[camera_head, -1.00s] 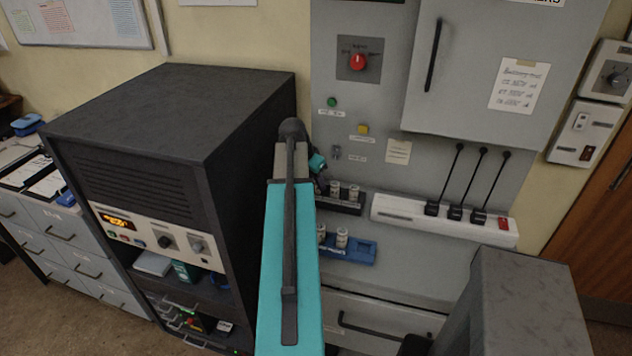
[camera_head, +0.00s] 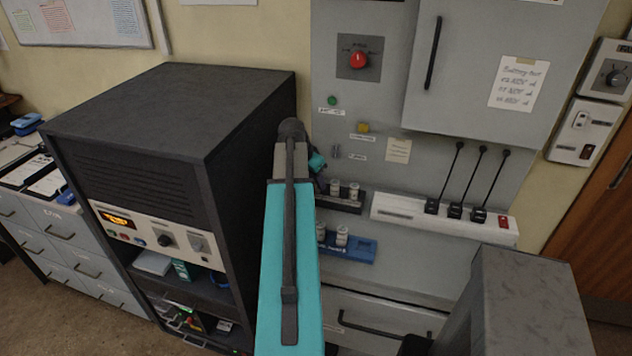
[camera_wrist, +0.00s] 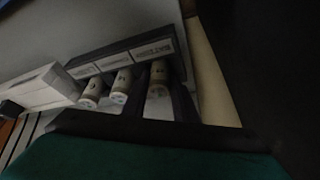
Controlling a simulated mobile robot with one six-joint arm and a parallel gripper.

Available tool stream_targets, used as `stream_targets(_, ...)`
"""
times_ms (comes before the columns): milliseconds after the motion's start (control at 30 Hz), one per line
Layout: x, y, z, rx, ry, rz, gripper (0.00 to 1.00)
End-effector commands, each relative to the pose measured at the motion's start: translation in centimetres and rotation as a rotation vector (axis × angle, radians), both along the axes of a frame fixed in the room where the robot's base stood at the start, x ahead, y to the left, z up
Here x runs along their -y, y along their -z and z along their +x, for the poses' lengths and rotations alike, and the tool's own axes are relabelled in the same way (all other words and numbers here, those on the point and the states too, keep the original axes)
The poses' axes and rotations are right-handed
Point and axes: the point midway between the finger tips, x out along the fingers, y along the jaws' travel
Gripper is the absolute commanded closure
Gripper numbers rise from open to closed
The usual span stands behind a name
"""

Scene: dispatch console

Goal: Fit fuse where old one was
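The dark fuse holder (camera_head: 345,206) is on the grey panel, just right of my arm in the head view. Two pale fuses (camera_head: 353,192) show in it there. The wrist view shows the labelled holder (camera_wrist: 115,57) with two fuses (camera_wrist: 121,86) side by side and a third fuse (camera_wrist: 159,75) at the end position by its label. My gripper (camera_wrist: 161,88) has its dark fingers close on both sides of this third fuse and looks shut on it. How deep it sits is unclear. A blue tray (camera_head: 360,250) below holds fuses (camera_head: 342,236).
A black equipment rack (camera_head: 170,120) stands close to the left of my arm. A white strip (camera_head: 390,212) with black plugs is to the right of the holder. A grey cabinet door (camera_head: 465,90) juts out above. A drawer handle (camera_head: 380,330) is below.

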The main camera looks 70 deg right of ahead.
Motion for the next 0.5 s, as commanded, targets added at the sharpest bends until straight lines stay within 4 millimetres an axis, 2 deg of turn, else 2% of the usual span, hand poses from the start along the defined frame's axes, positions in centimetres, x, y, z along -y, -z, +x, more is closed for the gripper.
stream_targets(33, -0.6, 1.2, -0.4, -0.003, 0.009, 0.027, 0.58)
stream_targets(133, -0.6, 1.0, -0.4, -0.003, 0.009, 0.027, 0.58)
stream_targets(367, -0.8, -0.2, -0.3, -0.005, 0.008, 0.025, 0.58)
stream_targets(500, -1.2, -1.7, -0.1, -0.005, 0.007, 0.020, 0.58)
